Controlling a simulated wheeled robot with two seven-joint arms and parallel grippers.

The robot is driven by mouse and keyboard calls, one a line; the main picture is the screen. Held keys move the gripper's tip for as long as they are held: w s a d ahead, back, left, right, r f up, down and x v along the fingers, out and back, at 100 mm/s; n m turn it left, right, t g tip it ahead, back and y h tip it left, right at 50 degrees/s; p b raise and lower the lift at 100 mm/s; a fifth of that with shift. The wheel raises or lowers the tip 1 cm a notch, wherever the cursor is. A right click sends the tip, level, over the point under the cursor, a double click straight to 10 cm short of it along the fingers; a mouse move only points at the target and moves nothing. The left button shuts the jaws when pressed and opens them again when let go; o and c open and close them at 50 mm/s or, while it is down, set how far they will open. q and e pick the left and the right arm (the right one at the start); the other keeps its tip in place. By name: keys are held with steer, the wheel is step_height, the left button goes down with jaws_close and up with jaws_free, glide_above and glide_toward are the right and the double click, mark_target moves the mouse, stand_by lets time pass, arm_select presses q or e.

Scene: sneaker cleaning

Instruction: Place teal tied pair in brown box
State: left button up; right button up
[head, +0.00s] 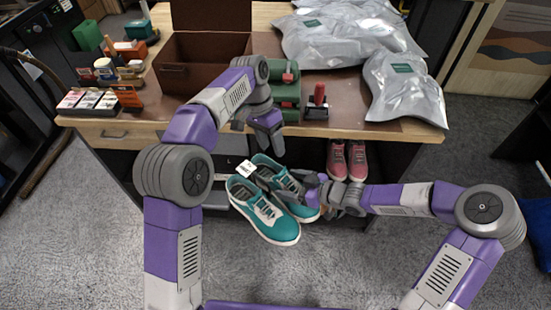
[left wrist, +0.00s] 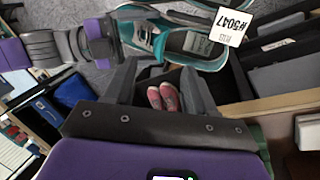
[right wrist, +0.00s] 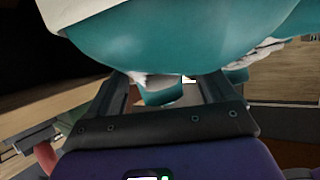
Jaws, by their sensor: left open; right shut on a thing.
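The teal tied pair (head: 262,208) of sneakers hangs in front of the table, with a white tag (head: 246,169) on it. My right gripper (head: 318,187) is shut on the pair at its right side, and the teal upper fills the top of the right wrist view (right wrist: 180,40). My left gripper (head: 268,138) is open and empty above the pair, near the table's front edge. In the left wrist view the pair (left wrist: 170,40) and its tag lie beyond the open left fingers (left wrist: 160,85). The brown box (head: 187,78) stands open on the table, its lid raised at the back.
Pink sneakers (head: 347,160) stand on a shelf below the table. Silver bags (head: 405,85) cover the table's right side. A green rack (head: 287,90) and a red-handled stamp (head: 317,100) stand right of the box. Small boxes (head: 88,101) and jars sit at left.

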mark_target(280, 173)
arm_select(q)
steer(key=x, duration=1)
steer(key=shift+f, duration=0.4)
arm_select(e)
steer(key=shift+r, duration=0.1)
arm_select(q)
steer(key=shift+d, duration=0.1)
jaws_close()
steer(key=shift+r, duration=0.1)
arm_select(e)
steer(key=o, duration=1.6)
steer(key=shift+o, duration=1.2)
